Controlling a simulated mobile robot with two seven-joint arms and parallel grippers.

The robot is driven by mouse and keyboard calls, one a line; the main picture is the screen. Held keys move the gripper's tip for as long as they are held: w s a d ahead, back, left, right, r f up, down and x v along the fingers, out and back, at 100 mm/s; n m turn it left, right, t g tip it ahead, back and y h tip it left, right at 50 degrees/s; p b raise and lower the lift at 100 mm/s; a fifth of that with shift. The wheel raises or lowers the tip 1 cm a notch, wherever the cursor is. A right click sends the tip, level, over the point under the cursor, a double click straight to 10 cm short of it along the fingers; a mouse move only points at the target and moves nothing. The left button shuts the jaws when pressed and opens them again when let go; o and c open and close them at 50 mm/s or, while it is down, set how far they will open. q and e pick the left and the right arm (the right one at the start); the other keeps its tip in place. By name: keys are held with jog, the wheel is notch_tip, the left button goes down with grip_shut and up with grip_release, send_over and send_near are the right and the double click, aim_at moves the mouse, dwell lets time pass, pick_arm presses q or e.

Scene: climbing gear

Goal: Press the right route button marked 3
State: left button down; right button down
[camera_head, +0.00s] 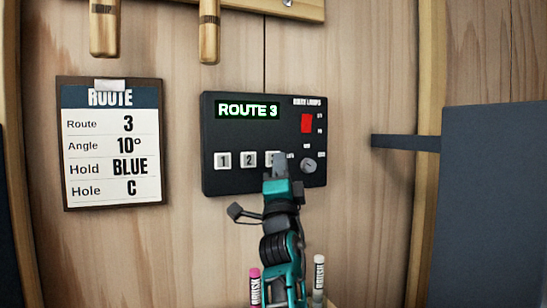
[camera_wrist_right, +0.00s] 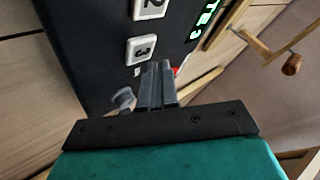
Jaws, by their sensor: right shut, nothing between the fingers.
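A black control panel (camera_head: 232,132) is on the wooden wall, its green display (camera_head: 248,110) reading "ROUTE 3". White buttons 1 (camera_head: 222,160) and 2 (camera_head: 248,159) show clearly in the head view; the one to their right is mostly covered by my right gripper (camera_head: 279,160). In the right wrist view, the white button 3 (camera_wrist_right: 141,48) is clear, just beyond the tips of my right gripper (camera_wrist_right: 158,68). The gripper is shut and empty. I cannot tell whether its tips touch the panel or button. My left gripper is not in view.
A route card (camera_head: 112,145) left of the panel reads route 3, angle 10°, hold BLUE, hole C. A red switch (camera_head: 307,123) and a grey knob (camera_head: 309,165) are on the panel's right. Wooden handles (camera_head: 209,35) hang above.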

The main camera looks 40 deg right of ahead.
jog(key=s, duration=0.1)
jog(key=s+a+p, duration=0.1)
jog(key=s, duration=0.1)
jog(key=s+p, duration=0.1)
jog(key=shift+s+a, duration=0.25)
jog(key=shift+s, duration=0.1)
jog(key=shift+f, duration=0.1)
dwell(0.9)
